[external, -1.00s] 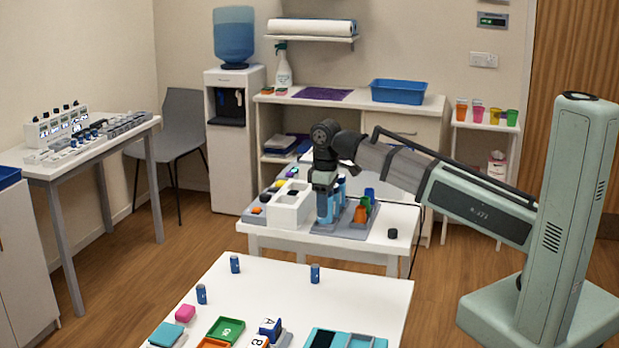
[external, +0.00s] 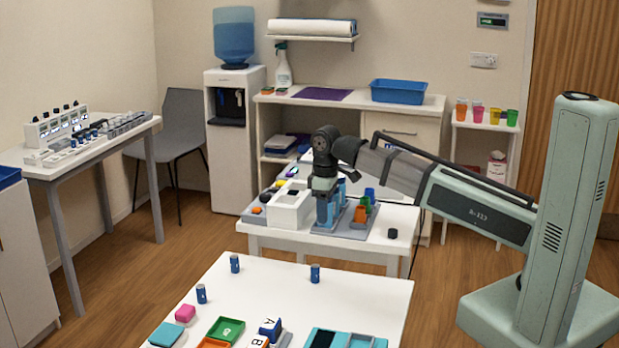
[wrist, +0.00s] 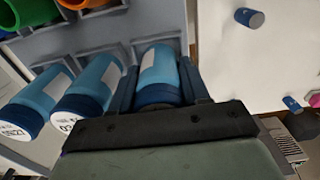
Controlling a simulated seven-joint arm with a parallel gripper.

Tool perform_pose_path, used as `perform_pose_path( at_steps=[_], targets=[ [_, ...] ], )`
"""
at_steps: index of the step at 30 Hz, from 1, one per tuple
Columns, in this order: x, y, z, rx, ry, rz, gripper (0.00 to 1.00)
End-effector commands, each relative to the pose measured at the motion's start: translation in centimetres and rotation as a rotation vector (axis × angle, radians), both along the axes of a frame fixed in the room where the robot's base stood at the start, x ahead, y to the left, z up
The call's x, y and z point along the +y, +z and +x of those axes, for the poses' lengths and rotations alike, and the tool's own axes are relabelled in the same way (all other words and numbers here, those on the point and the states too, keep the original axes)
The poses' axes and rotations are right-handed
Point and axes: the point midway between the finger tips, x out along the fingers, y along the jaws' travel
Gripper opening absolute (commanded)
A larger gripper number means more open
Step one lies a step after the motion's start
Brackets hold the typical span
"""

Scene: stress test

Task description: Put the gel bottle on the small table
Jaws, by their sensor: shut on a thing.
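My gripper (wrist: 157,80) is shut on a blue bottle (wrist: 158,72) with a white label and a dark blue cap, its fingers on both sides. The bottle is at a slot of the grey rack (wrist: 85,38); I cannot tell whether it touches the rack floor. Two like bottles (wrist: 92,86) stand beside it in the rack, to the left in the wrist view. I cannot read which is gel. In the external view my gripper (external: 326,208) is over the rack (external: 354,228) on the white middle table (external: 290,240). A small white table (external: 486,126) with cups stands at the back right.
Orange (external: 360,213) and blue cups (external: 369,194) sit at the rack. A white box (external: 288,212) stands to its left, and a black knob-like object (external: 392,233) to its right.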

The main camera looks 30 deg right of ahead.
Motion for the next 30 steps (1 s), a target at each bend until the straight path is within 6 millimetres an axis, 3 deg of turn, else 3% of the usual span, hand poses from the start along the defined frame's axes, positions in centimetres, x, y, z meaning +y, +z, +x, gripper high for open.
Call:
perform_pose_path(
  at_steps=[6, 7, 16, 25, 30],
  targets=[
    [0.0, -0.4, 0.0, 0.0, 0.0, 0.0, 0.07],
    [0.0, -0.4, 0.0, 0.0, 0.0, 0.0, 0.47],
    [0.0, -0.4, 0.0, 0.0, 0.0, 0.0, 0.75],
    [0.0, -0.2, 0.0, 0.0, 0.0, 0.0, 0.75],
    [0.0, 1.0, 0.1, -0.001, 0.0, 0.001, 0.75]
  ],
)
